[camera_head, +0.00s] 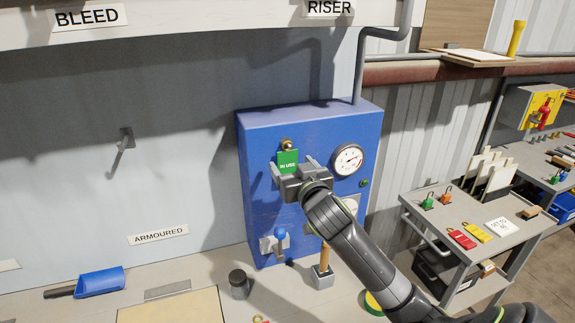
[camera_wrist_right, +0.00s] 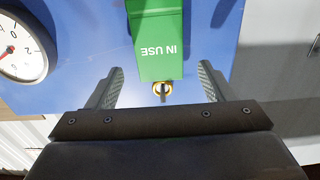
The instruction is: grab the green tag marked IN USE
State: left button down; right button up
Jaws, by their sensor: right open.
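The green tag (camera_head: 288,158) hangs on the front of the blue panel box (camera_head: 256,180), just below a brass knob (camera_head: 287,144). In the right wrist view the tag (camera_wrist_right: 155,38) appears upside down, with white IN USE lettering and a brass ring (camera_wrist_right: 162,88) at its lower end in the picture. My right gripper (camera_head: 292,165) is at the panel front at the tag. Its jaws (camera_wrist_right: 160,70) are open, one finger on each side of the tag's ring end, with a gap to both. The left gripper is not in view.
A round gauge (camera_head: 348,159) sits right of the tag. A blue-handled valve (camera_head: 280,234) is lower on the box. A wooden-handled tool (camera_head: 324,262) and dark cup (camera_head: 239,283) stand on the bench below. A grey cart (camera_head: 440,215) holds red and yellow tags at right.

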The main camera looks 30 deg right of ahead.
aim_at(287, 160)
jog(key=shift+x, duration=1.4)
jog(key=shift+s, duration=0.1)
jog(key=c, duration=1)
